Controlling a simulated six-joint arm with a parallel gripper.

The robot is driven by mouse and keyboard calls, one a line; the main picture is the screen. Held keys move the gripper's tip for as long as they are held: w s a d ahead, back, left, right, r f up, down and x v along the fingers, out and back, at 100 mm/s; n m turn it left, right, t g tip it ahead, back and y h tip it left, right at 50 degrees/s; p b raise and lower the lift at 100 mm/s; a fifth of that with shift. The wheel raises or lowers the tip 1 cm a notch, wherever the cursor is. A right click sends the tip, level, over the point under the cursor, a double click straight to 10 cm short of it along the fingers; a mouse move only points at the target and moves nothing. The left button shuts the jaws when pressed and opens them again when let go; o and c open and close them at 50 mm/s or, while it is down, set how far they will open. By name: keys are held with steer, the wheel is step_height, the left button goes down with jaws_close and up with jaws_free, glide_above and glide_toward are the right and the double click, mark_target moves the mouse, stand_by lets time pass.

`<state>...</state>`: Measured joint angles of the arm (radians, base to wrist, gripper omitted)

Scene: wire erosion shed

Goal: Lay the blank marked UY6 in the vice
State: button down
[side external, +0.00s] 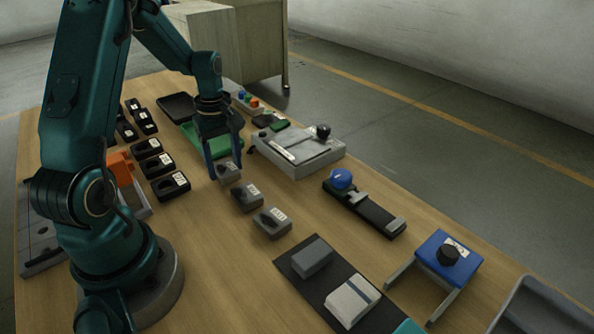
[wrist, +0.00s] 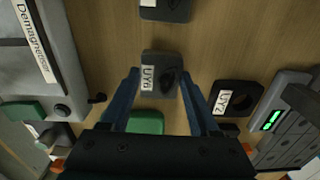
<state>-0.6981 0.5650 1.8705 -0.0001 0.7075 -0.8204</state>
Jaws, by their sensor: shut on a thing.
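The blank marked UY6 (wrist: 160,76) is a grey block with a dark recess and a white label, between my fingers in the wrist view. It shows in the side view (side external: 229,172) at the far end of a row of grey blanks. My gripper (wrist: 160,82) is shut on it, one finger on each side; it also shows in the side view (side external: 222,176). I cannot tell whether the blank is off the table. A dark rail with grey jaws and a blue knob, which looks like the vice (side external: 368,209), lies right of the row, with its middle bare.
Two more grey blanks (side external: 247,196) (side external: 272,222) stand nearer the camera. A grey demagnetiser (side external: 310,158) lies right of my gripper. Black blocks (side external: 170,186), one marked UY2 (wrist: 236,97), stand left. A blue stand (side external: 430,246) is at front right. Bare wood separates the blanks from the vice.

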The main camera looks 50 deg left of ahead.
mark_target(226, 168)
steer(key=shift+r, duration=3.35)
steer(key=shift+d, duration=0.1)
